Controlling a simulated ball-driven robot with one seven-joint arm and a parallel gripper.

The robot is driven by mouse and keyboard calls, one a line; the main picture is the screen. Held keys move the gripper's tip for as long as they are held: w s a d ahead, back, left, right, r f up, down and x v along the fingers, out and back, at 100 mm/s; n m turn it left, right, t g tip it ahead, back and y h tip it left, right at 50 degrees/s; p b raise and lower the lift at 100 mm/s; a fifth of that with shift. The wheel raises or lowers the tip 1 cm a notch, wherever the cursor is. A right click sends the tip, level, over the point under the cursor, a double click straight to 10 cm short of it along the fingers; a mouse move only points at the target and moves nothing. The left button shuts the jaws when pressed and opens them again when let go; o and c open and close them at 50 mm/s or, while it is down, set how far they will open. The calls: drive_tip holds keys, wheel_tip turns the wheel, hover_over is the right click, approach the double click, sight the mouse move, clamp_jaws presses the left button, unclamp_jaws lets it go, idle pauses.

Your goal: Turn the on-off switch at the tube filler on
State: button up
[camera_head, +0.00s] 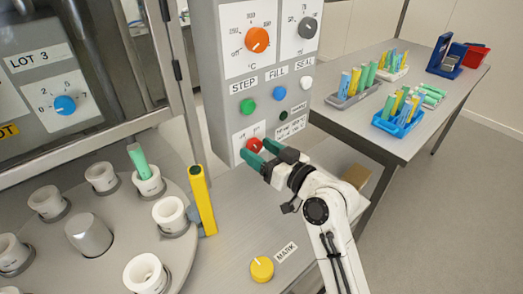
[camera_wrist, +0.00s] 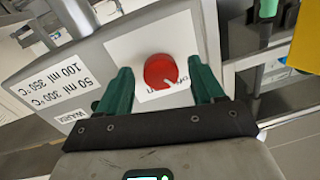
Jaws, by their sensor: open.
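The on-off switch is a red round knob (camera_head: 254,144) on a white plate low on the tube filler's grey control panel (camera_head: 207,70). The knob also shows in the wrist view (camera_wrist: 160,71), with a white pointer mark at its lower right. Lettering beside it is partly hidden and hard to read. My gripper (camera_head: 262,152) has dark green fingers and is at the knob. In the wrist view my gripper (camera_wrist: 162,80) is open, one finger on each side of the knob. Gaps show between knob and fingers, so no grip is visible.
Above are green (camera_head: 248,106), blue (camera_head: 280,93) and white (camera_head: 307,82) buttons and an orange dial (camera_head: 257,40). A yellow post (camera_head: 203,200) stands left, beside a turntable with white cups (camera_head: 147,272). A yellow MARK knob (camera_head: 262,269) is in front.

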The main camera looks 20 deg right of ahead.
drive_tip(key=c, duration=1.1)
drive_tip(key=shift+o, duration=0.2)
drive_tip(key=m+p, duration=0.1)
drive_tip(key=m, duration=0.4)
drive_tip(key=shift+m+p, duration=0.35)
drive_tip(key=shift+m, duration=0.05)
drive_tip(key=m+t+p, duration=0.1)
drive_tip(key=m+p, duration=0.1)
drive_tip(key=m, duration=0.4)
drive_tip(key=shift+s+a+p, duration=0.1)
drive_tip(key=shift+p, duration=0.3)
drive_tip(key=shift+m, duration=0.4)
drive_tip(key=o, duration=1.1)
drive_tip(key=shift+c, duration=0.2)
drive_tip(key=shift+f, duration=0.1)
